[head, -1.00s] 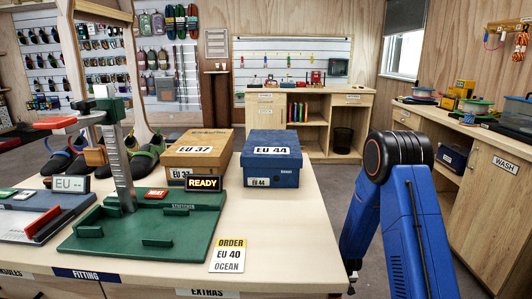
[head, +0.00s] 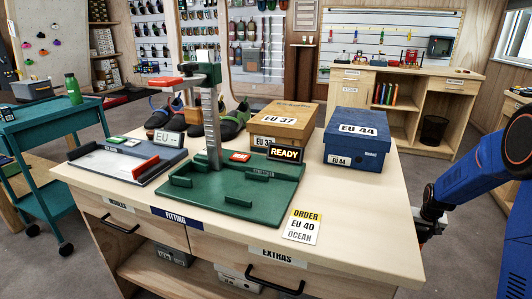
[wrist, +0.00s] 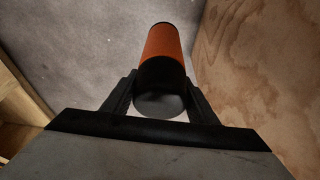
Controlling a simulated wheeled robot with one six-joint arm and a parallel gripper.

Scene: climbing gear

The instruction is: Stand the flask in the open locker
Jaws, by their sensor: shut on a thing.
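My gripper (wrist: 160,103) is shut on an orange cylinder with a dark band and a grey end, which looks like the flask (wrist: 162,50). The flask points away from the wrist between the two dark fingers. In the head view my blue arm is at the right edge, and the gripper end (head: 430,228) hangs low beside the workbench, mostly hidden. The flask cannot be made out there. No open locker can be recognised in either view.
The workbench (head: 385,230) fills the middle, with a green measuring stand (head: 235,205), shoes and two shoe boxes. A teal cart (head: 45,128) with a green bottle (head: 73,89) stands at left. Wood panelling (wrist: 265,70) is close at right in the wrist view. Floor shows right of the bench.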

